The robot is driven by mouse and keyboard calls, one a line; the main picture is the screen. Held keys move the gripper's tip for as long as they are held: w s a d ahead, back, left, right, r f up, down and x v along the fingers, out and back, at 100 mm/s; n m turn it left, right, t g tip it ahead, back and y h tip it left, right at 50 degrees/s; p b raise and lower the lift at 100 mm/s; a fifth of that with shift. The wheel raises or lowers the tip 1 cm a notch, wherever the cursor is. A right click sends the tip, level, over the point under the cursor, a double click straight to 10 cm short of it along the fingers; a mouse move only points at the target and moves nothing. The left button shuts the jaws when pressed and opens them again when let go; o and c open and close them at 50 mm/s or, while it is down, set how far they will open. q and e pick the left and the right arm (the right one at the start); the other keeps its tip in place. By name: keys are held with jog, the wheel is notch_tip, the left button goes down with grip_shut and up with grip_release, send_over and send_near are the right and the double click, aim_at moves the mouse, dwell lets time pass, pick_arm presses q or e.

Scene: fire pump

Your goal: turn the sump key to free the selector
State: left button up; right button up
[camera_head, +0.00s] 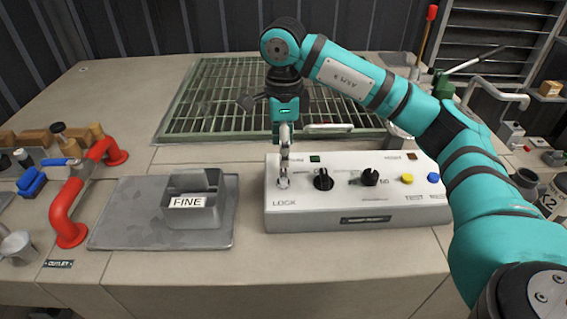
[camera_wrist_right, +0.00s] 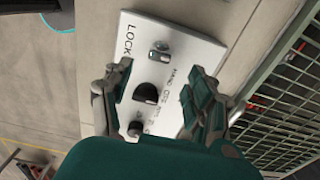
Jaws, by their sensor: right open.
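The white control panel (camera_head: 350,213) stands on the bench. The small metallic sump key (camera_head: 284,182) is upright at its left end above the LOCK label. In the right wrist view the key (camera_wrist_right: 159,50) sits just beyond the gap between the fingertips. The black selector knob (camera_head: 323,179) is just right of the key; it also shows in the wrist view (camera_wrist_right: 145,93). My right gripper (camera_head: 284,150) points down over the key, and its fingers (camera_wrist_right: 160,75) are spread apart with nothing between them. Contact with the key cannot be told. My left gripper is out of view.
A second black knob (camera_head: 370,177), a yellow button (camera_head: 407,179) and a blue button (camera_head: 433,177) are further right. A green-framed grating (camera_head: 215,95) lies behind. A grey FINE bin (camera_head: 190,215) on a tray (camera_head: 120,225) and a red pipe (camera_head: 67,205) stand left. Bench front is clear.

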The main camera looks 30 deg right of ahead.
aim_at(284, 172)
notch_tip(284, 172, up, 4)
jog(key=shift+r, duration=0.1)
dwell(0.6)
